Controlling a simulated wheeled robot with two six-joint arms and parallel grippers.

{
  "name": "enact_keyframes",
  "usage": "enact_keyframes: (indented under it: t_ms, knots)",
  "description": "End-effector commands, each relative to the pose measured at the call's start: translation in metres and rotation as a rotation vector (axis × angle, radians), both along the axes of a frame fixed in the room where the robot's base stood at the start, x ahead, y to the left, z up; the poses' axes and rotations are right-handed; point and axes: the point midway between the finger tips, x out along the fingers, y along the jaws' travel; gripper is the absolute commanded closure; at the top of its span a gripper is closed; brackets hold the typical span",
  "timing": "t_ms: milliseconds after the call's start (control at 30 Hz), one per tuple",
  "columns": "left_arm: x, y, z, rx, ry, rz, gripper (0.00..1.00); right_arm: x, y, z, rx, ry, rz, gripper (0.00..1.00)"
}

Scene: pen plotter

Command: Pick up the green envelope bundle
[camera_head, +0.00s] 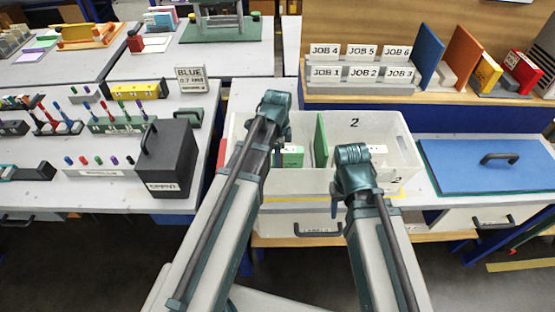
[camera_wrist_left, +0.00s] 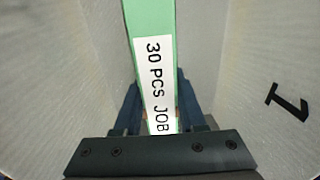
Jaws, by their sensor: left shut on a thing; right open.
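The green envelope bundle (camera_head: 292,157) stands in the left compartment of a white bin (camera_head: 400,180). In the left wrist view the bundle (camera_wrist_left: 150,20) carries a white label reading "30 PCS JOB". My left gripper (camera_wrist_left: 160,112) has one finger on each side of the bundle and is shut on it, between the bin's walls. In the head view my left gripper (camera_head: 280,140) is mostly hidden by its own wrist. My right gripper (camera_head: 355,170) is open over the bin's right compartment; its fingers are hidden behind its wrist.
A green divider (camera_head: 321,138) splits the bin, and a white item (camera_head: 377,149) shows in its right part.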

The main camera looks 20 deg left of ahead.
Motion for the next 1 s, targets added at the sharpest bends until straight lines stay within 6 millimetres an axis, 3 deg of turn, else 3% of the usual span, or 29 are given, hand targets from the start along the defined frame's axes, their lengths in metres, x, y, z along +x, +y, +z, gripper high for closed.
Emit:
enact_keyframes:
  t_ms: [567, 1000]
  knots:
    - [0.000, 0.000, 0.010, 0.000, 0.000, 0.000, 1.00, 0.000, 0.000, 0.010, 0.000, 0.000, 0.000, 0.50]
    - [0.000, 0.000, 0.071, 0.000, 0.000, 0.000, 1.00, 0.000, 0.000, 0.071, 0.000, 0.000, 0.000, 0.50]
